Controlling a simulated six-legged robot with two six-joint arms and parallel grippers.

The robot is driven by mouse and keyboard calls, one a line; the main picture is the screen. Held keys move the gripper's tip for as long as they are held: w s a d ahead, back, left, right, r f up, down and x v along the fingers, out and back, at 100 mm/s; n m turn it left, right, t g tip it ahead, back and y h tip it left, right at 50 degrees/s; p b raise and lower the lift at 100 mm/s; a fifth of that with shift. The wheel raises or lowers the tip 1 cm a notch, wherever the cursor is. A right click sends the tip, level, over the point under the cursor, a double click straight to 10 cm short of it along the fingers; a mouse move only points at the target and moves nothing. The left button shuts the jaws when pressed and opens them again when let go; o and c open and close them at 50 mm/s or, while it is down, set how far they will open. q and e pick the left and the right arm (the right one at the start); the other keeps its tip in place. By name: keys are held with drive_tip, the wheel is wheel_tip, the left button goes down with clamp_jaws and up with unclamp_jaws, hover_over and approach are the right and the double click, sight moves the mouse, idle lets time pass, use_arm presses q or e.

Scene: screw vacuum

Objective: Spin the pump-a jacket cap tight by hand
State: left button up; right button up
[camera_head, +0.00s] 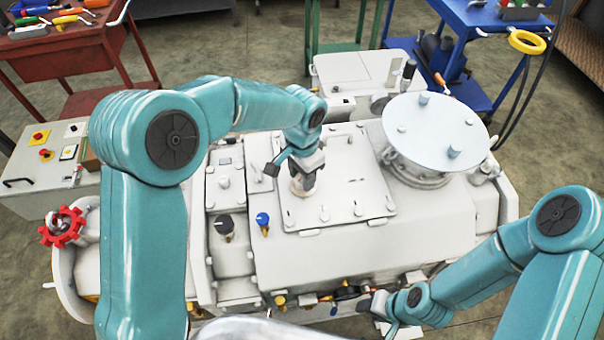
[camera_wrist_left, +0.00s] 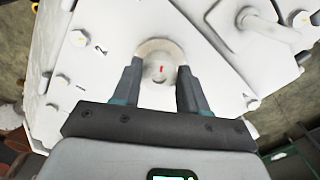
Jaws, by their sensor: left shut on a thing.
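The pump-a jacket cap (camera_head: 303,185) is a small pale round cap on the flat top plate of the white machine. In the left wrist view the cap (camera_wrist_left: 160,68) has a short red mark on its face and sits on a round beige base. My left gripper (camera_head: 304,165) reaches down on it from above, shut with one finger on each side of it. The fingers hide part of its sides. My right gripper (camera_head: 383,308) is low at the machine's front edge, small and partly hidden by its arm; its jaws are unclear.
A big round lid (camera_head: 436,127) with upright knobs stands right of the plate. A blue-topped valve (camera_head: 263,221) and a black knob (camera_head: 224,226) stand left of it. A red handwheel (camera_head: 62,227) is at far left. An orange-and-black item (camera_head: 345,293) lies near my right gripper.

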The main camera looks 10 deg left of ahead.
use_arm(q)
drive_tip(key=m, duration=0.6)
drive_tip(key=shift+w+r, duration=0.1)
drive_tip(key=shift+w, duration=0.15)
drive_tip(key=m+p, duration=0.1)
drive_tip(key=m, duration=0.4)
drive_tip(key=shift+w, duration=0.1)
drive_tip(key=shift+m, duration=0.4)
drive_tip(key=o, duration=1.1)
drive_tip(key=shift+d, duration=0.15)
drive_tip(key=shift+c, duration=0.2)
wheel_tip(320, 180, up, 16)
drive_tip(key=shift+r, duration=0.15)
